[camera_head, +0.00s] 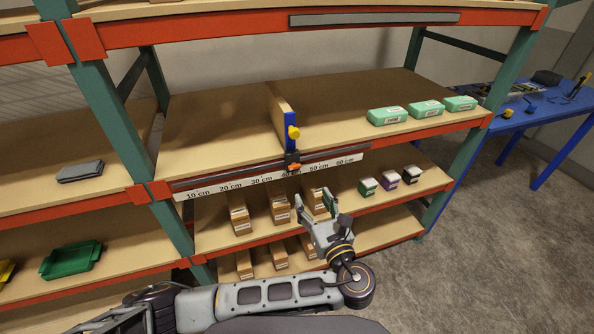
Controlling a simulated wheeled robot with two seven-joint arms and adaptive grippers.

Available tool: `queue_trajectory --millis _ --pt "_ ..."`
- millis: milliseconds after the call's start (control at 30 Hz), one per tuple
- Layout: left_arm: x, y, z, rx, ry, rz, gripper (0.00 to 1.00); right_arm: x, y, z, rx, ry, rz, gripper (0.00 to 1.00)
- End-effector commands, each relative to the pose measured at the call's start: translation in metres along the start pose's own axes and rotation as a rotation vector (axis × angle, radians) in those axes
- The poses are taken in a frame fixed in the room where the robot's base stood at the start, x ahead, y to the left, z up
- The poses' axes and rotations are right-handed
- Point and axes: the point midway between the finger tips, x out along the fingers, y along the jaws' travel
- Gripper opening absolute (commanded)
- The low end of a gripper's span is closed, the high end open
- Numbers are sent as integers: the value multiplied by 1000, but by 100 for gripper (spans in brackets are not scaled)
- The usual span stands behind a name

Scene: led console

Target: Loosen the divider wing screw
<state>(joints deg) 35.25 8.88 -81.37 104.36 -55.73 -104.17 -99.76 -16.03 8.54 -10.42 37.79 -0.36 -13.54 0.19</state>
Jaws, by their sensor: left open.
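The divider (279,112) is an upright tan panel standing on the middle shelf, with a blue bracket (290,140) at its front end. A yellow wing screw (294,132) sticks out of the blue bracket. Below it, a black clamp with an orange part (292,163) sits on the rail at the shelf's front edge, above a centimetre scale (262,181). My left gripper (315,203) is open and empty, below the clamp and a little to its right, apart from the wing screw. My right gripper is not in view.
Several green-and-white boxes (387,115) stand on the shelf to the right of the divider. Small cartons (240,219) fill the lower shelves behind my gripper. A blue table (540,112) stands at the right. The shelf left of the divider is clear.

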Motion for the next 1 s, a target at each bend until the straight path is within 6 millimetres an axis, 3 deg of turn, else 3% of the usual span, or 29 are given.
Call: queue_trajectory --millis 267,1000 --pt "20 0 0 0 -2 2 57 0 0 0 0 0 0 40" --pt "115 0 0 1 0 1 57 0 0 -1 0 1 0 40"
